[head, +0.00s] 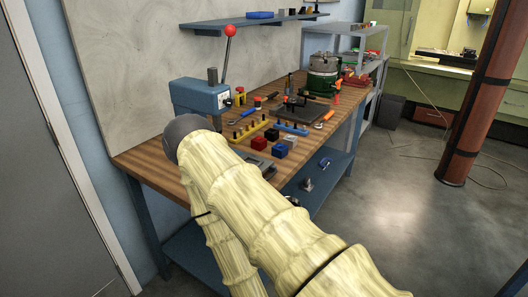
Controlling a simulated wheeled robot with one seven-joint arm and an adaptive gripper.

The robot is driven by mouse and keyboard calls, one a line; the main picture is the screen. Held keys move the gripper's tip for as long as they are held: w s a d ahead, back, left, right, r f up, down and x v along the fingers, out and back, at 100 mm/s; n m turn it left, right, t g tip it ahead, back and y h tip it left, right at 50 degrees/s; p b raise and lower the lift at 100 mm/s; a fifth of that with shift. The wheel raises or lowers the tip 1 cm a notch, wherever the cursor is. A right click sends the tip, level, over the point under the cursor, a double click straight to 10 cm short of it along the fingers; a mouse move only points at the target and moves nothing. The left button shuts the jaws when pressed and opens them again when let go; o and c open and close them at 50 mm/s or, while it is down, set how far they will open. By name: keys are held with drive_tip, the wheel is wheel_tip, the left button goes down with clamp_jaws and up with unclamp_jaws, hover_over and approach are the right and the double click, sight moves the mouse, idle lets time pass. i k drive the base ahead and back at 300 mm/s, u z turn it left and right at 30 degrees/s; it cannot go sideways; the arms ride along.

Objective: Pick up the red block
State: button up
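The red block (258,143) is a small cube on the wooden workbench (150,163), near its front edge. A dark blue block (279,151) stands just to its right and nearer the front. A pale grey block (290,141) stands behind the blue one. My pale yellow arm crosses the foreground and bends at a dark grey joint left of the blocks. The arm covers part of the bench front. My gripper does not show, so whether it is open or shut cannot be seen.
A blue press (201,97) with a red-knobbed lever stands left of the blocks. A yellow peg rack (248,131) and a blue rack (290,129) stand behind them. A green machine (322,76) is at the far end. Open floor (390,210) lies at right.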

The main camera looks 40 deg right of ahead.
sight(258, 143)
drive_tip(key=k, duration=0.2)
drive_tip(key=z, duration=0.8)
